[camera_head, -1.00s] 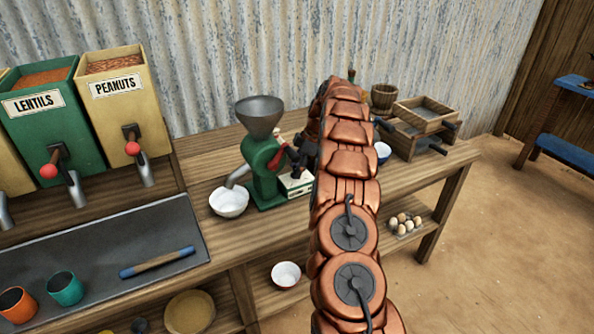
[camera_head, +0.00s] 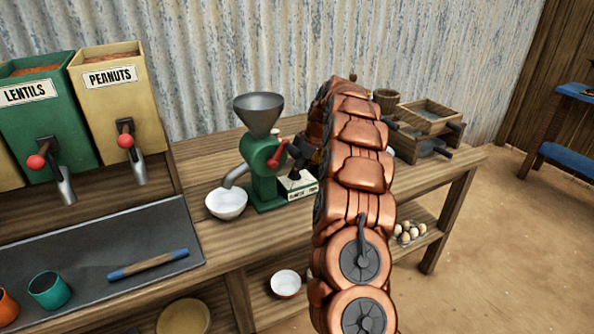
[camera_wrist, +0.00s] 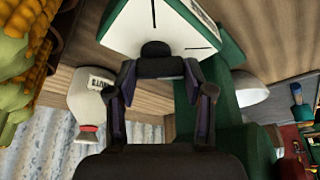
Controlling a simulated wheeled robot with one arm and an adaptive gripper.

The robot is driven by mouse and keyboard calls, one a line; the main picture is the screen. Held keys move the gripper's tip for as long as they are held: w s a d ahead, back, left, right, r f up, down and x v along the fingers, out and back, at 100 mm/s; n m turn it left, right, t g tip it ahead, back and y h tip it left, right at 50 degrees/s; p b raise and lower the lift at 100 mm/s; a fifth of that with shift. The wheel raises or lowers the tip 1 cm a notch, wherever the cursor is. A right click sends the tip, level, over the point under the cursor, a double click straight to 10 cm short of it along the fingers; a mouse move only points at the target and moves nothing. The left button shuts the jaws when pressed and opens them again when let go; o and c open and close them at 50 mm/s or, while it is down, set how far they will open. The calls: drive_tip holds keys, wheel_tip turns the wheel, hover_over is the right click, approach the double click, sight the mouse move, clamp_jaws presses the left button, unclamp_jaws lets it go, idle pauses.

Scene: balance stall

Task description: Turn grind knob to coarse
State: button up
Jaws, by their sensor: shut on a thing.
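The green grinder (camera_head: 262,180) stands on the wooden counter, with a grey funnel (camera_head: 259,110) on top and a red crank handle (camera_head: 277,154). Its white dial plate (camera_head: 299,192) faces the front right. My gripper (camera_wrist: 160,70) is shut on this knob. In the head view my gripper (camera_head: 306,158) is dark, beside the grinder, partly hidden by my copper arm. The knob's setting cannot be told.
A white bowl (camera_head: 226,204) stands under the grinder's spout. Wooden boxes (camera_head: 424,122) stand right of my arm. Lentil (camera_head: 40,120) and peanut (camera_head: 122,100) dispensers are at left. Eggs (camera_head: 408,232) and a second bowl (camera_head: 285,284) are on the lower shelf.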

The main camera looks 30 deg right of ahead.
drive_tip(key=o, duration=1.2)
drive_tip(key=shift+c, duration=0.2)
drive_tip(key=v, duration=1.2)
drive_tip(key=shift+s, duration=0.15)
